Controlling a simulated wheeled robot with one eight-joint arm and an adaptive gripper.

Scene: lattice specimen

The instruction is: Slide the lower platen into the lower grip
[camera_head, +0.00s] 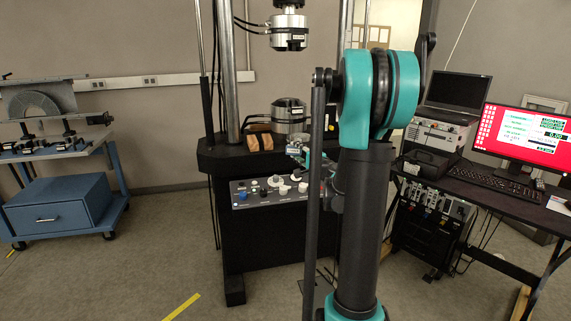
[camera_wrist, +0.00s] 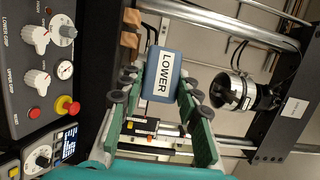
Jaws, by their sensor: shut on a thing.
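The lower platen (camera_wrist: 161,76) is a blue-grey block with a white "LOWER" label. In the wrist view it sits between the green fingers of my gripper (camera_wrist: 158,88), which is shut on it. In the head view my gripper (camera_head: 300,155) is small and partly hidden by my arm, in front of the machine table and below the lower grip. The lower grip (camera_head: 289,113) is a metal cylinder on the machine table. In the wrist view I cannot make it out, and the platen may cover it. The platen appears apart from the grip, but the gap is unclear.
The upper grip (camera_head: 289,32) hangs above; it also shows in the wrist view (camera_wrist: 232,91). Wooden blocks (camera_head: 258,142) lie left of the lower grip. A control panel (camera_head: 268,189) with knobs is on the machine's front. A column (camera_head: 229,70) stands at left.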

